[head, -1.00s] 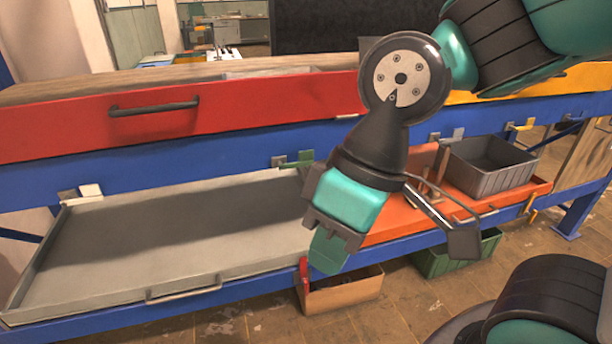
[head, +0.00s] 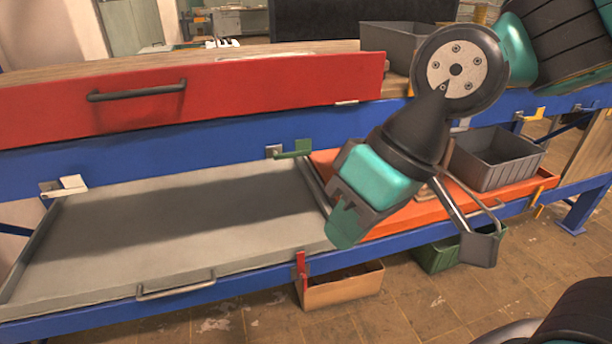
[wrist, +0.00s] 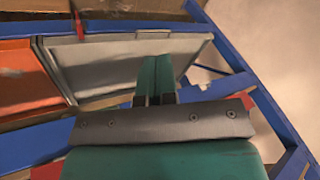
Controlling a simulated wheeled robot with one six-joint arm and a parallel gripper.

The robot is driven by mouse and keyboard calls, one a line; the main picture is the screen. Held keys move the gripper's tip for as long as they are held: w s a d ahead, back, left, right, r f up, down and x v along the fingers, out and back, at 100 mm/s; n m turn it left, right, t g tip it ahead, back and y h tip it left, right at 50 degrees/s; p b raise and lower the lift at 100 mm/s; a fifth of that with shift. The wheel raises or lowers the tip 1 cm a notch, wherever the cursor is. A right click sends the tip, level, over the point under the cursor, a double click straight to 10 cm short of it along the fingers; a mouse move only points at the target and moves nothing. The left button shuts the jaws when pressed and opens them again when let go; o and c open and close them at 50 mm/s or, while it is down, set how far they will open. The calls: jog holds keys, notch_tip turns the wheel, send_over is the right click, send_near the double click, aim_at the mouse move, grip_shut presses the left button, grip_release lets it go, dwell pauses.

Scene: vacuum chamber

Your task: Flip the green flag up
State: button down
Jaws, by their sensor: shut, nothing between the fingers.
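The green flag (head: 294,149) is a small flat piece on a grey bracket, on the blue beam above the grey tray. It sticks out sideways to the right, roughly level. My gripper (head: 343,230) has teal fingers that are closed together and empty. It points down and to the left, lower than the flag and to its right, apart from it in the head view. In the wrist view, my fingers (wrist: 156,76) show in front of the grey tray; I cannot make out the flag there.
The grey tray (head: 150,235) fills the lower left shelf, and an orange tray (head: 408,222) holding a grey bin (head: 495,162) lies to the right. A red drawer front (head: 230,95) is above. A white flag (head: 66,188) and a red flag (head: 301,265) sit on the blue frame.

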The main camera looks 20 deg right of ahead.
jog(key=w+a+f+m+t+y+b, duration=0.3)
jog(key=w+f+m+t+b, duration=0.3)
jog(key=w+b, duration=0.5)
jog(key=w+a+f+m+t+y+b, duration=0.35)
jog(key=w+f+m+b, duration=0.45)
jog(key=b, duration=0.5)
jog(key=w+d+f+m+t+h+b, duration=0.4)
jog(key=d+f+m+t+h+b, duration=0.2)
jog(key=m+b, duration=0.5)
jog(key=w+d+f+m+t+h+b, duration=0.5)
jog(key=m+t+b, duration=0.5)
jog(key=m, duration=0.6)
jog(key=shift+w+d+f+m+h+b, duration=0.15)
jog(key=shift+d+f+m+h+b, duration=0.2)
jog(key=shift+d+f+b, duration=0.75)
jog(key=shift+a+r, duration=0.2)
jog(key=shift+a, duration=0.1)
